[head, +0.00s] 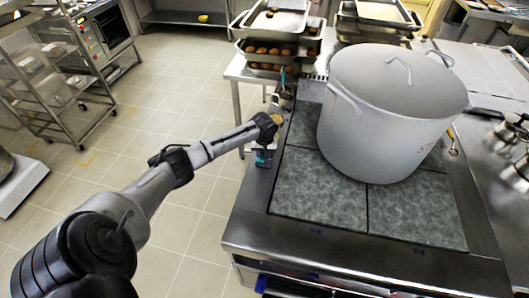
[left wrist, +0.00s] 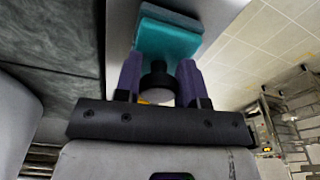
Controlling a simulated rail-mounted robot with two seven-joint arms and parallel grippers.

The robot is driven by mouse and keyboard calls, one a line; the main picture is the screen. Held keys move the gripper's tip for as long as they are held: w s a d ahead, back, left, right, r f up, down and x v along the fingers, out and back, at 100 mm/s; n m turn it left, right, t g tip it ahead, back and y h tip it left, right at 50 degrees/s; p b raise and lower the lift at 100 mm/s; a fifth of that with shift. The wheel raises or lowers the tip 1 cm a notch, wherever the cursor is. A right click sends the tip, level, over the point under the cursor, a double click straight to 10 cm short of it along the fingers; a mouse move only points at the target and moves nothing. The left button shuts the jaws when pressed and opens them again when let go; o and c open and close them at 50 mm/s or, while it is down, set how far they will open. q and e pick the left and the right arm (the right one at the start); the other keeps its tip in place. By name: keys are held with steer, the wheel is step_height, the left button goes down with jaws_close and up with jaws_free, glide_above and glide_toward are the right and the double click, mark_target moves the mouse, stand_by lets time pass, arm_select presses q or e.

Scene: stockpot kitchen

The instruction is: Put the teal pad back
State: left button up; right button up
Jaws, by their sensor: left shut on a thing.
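The teal pad (head: 262,160) is at the left edge of the stove in the head view, small and partly hidden by my left arm. In the left wrist view the teal pad (left wrist: 168,40) is a flat block with a darker back layer, just beyond the fingertips. My left gripper (left wrist: 158,82) is shut on the pad's part between its two purple fingers, where a dark round piece shows. In the head view the left gripper (head: 264,146) is small and its fingers are hard to make out. My right gripper is in neither view.
A large grey lidded stockpot (head: 385,120) stands on the dark stove plates (head: 318,192), close right of my left arm. Trays of brown round food (head: 268,48) are stacked behind. A wheeled rack (head: 45,85) stands far left. The tiled floor (head: 190,110) between is clear.

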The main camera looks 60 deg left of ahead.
arm_select(q)
steer(key=shift+f, duration=0.15)
steer(key=o, duration=0.9)
